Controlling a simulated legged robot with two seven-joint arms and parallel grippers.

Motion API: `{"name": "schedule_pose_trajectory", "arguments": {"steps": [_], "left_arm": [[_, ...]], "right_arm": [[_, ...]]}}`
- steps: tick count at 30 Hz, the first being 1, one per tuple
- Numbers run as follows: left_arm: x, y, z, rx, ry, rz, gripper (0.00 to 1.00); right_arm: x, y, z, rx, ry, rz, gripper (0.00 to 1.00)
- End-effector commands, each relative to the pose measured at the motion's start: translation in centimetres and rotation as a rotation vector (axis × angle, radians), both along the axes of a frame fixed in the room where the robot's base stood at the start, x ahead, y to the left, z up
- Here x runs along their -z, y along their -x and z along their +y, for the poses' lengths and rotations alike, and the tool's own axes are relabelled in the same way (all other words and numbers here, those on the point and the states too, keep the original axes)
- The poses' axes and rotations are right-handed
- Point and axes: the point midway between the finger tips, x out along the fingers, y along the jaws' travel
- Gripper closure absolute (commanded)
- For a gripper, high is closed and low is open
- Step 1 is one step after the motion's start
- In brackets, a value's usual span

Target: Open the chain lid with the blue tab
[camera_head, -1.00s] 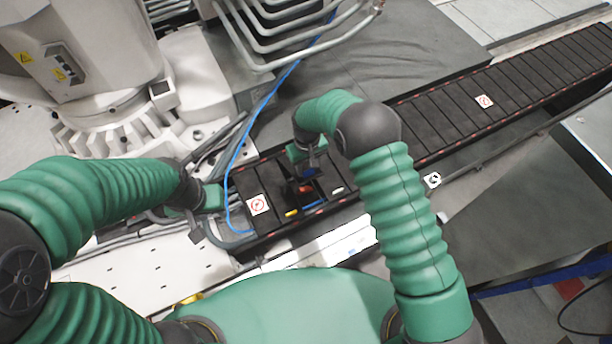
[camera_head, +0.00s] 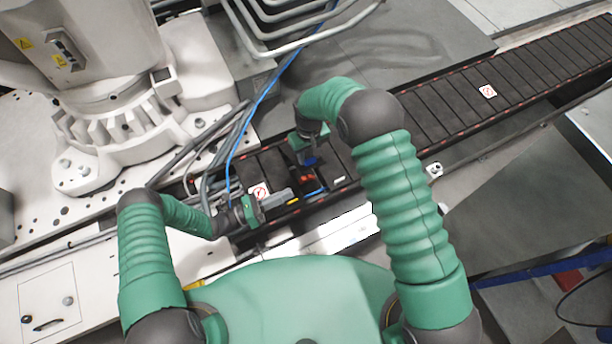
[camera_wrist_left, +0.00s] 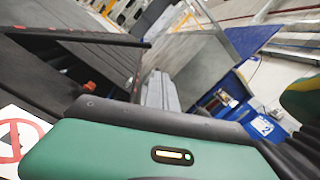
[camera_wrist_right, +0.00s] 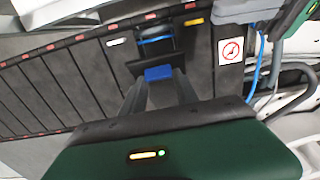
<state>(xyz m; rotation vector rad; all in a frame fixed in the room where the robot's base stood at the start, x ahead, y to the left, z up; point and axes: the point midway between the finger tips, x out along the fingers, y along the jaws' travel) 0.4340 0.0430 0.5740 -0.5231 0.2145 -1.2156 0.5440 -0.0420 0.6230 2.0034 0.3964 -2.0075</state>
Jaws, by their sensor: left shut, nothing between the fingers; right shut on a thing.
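The black cable chain (camera_head: 425,118) runs diagonally to the upper right, with flat dark lids. My right gripper (camera_head: 310,158) is shut on the blue tab (camera_wrist_right: 158,73); the tab also shows in the head view (camera_head: 311,161). The dark lid (camera_wrist_right: 140,64) with this tab looks tilted up beside an opening, where a blue strip (camera_wrist_right: 155,40) and, in the head view, something orange-red (camera_head: 307,179) show. My left gripper (camera_head: 286,195) is shut and empty, low over the chain near the yellow tab (camera_wrist_right: 193,21). The left wrist view shows its grey fingers (camera_wrist_left: 160,90).
A white warning label (camera_head: 259,192) lies on the chain beside my left gripper. A blue cable (camera_head: 245,128) and grey hoses (camera_head: 208,165) run by the chain's left end. A white machine base (camera_head: 115,130) stands at the left. A white tab (camera_wrist_right: 116,41) sits near the opening.

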Motion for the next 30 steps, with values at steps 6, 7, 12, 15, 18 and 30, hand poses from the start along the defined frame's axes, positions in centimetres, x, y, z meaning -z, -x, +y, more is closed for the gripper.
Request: {"name": "schedule_pose_trajectory", "arguments": {"steps": [6,7,12,15,18,30], "left_arm": [[1.8,-0.9,1.0,-0.161,0.124,0.068,1.0],[1.8,-1.0,0.9,-0.166,0.128,0.069,1.0],[1.3,-2.1,-1.1,-0.164,0.128,0.069,1.0],[0.9,-3.1,-2.9,-0.161,0.126,0.068,1.0],[0.4,-4.2,-4.6,-0.161,0.126,0.068,1.0],[-0.2,-5.8,-7.4,-0.163,0.124,0.069,1.0]], "right_arm": [[0.0,-0.4,0.3,-0.002,-0.007,-0.014,1.0],[0.0,-0.4,0.3,-0.002,-0.007,-0.014,1.0],[0.0,-0.4,0.3,-0.002,-0.007,-0.014,1.0],[0.0,-0.4,0.3,-0.002,-0.008,-0.014,1.0],[0.0,-0.4,0.3,-0.002,-0.008,-0.014,1.0],[0.0,-0.4,0.3,-0.001,-0.008,-0.013,1.0]]}}
